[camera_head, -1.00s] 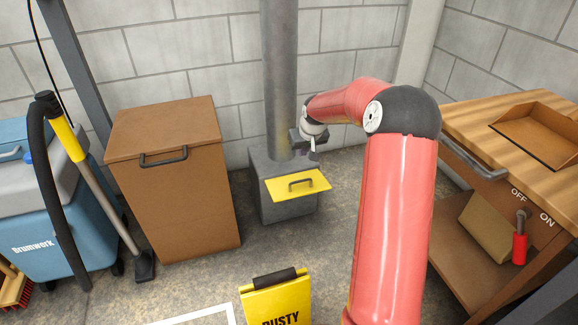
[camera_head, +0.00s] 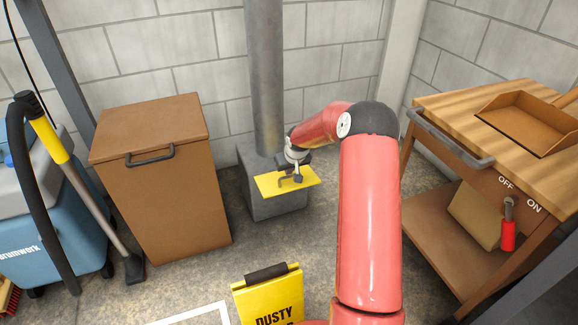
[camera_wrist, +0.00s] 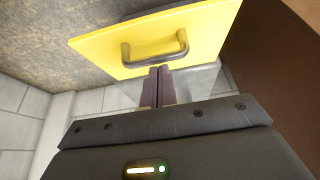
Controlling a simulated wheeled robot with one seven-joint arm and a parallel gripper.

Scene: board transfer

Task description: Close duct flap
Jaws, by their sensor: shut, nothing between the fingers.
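The yellow duct flap (camera_head: 304,184) stands out from the front of the grey duct box (camera_head: 279,208) at the foot of the metal pipe, so it is open. A dark bar handle (camera_head: 287,180) sits on it. My gripper (camera_head: 283,172) is shut and empty, close to the flap and its handle. In the wrist view, the shut fingertips (camera_wrist: 157,72) point at the flap (camera_wrist: 200,27), right by the handle (camera_wrist: 153,57). I cannot tell whether they touch it. My wrist hides part of the flap and the box's top in the head view.
A brown lidded bin (camera_head: 160,185) stands left of the duct, with a blue vacuum (camera_head: 52,225) farther left. A wooden workbench (camera_head: 510,120) with a red lever (camera_head: 508,235) stands right. A yellow dusty sign (camera_head: 268,296) stands in front. Floor before the duct is clear.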

